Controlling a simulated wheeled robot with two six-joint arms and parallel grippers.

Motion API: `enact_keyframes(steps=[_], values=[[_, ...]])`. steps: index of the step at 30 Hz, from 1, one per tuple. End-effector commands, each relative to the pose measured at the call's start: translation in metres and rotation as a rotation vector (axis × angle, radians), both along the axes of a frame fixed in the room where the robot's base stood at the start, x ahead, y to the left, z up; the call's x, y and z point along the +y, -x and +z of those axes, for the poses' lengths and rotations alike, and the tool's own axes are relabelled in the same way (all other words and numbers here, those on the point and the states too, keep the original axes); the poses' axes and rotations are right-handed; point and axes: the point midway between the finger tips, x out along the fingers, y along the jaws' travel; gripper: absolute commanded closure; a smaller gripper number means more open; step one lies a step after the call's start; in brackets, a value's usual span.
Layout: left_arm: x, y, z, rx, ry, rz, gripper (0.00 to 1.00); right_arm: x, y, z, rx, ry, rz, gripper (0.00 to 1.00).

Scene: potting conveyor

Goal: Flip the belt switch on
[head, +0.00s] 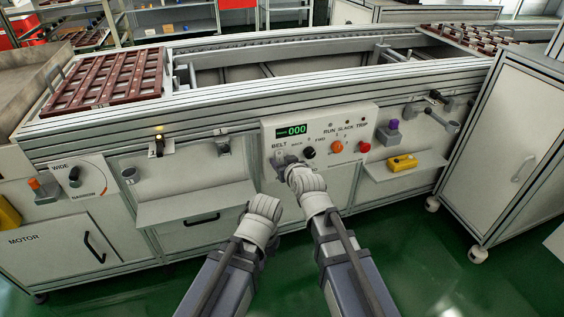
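The control panel (318,133) is a pale box on the front of the conveyor, with a green display reading 000. A BELT label is at its left. My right gripper (284,161) is at the panel just below that label. It covers the spot there, so the belt switch is mostly hidden, and I cannot tell whether they touch or how the switch is set. Whether the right gripper is open or shut is unclear. My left gripper (265,203) is lower and to the left, in front of the cabinet, with its fingers hidden behind its own wrist.
The panel also has a black knob (309,152), an orange knob (337,147) and a red button (364,146). A shelf (195,203) juts out at left; another at right holds a yellow device (403,163). A white cabinet (505,150) stands at the right.

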Motion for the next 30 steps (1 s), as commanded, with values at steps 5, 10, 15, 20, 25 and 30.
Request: enact_keyframes(steps=[5,10,15,20,25,30], values=[[0.0,0.0,0.0,0.0,0.0,0.0,1.0,0.0,0.0,0.0,0.0,0.0,0.0,0.68],[0.0,0.0,0.0,0.0,0.0,0.0,1.0,0.0,0.0,0.0,0.0,0.0,0.0,0.87],[0.0,0.0,0.0,0.0,0.0,0.0,1.0,0.0,0.0,0.0,0.0,0.0,0.0,1.0],[0.0,0.0,0.0,0.0,0.0,0.0,1.0,0.0,0.0,0.0,0.0,0.0,0.0,1.0],[0.0,0.0,-0.012,0.0,0.0,0.002,1.0,0.0,0.001,-0.006,-0.028,-0.009,0.002,1.0],[0.0,0.0,-0.041,-0.001,0.0,0.007,1.0,0.001,0.001,-0.013,-0.127,-0.043,0.004,1.0]])
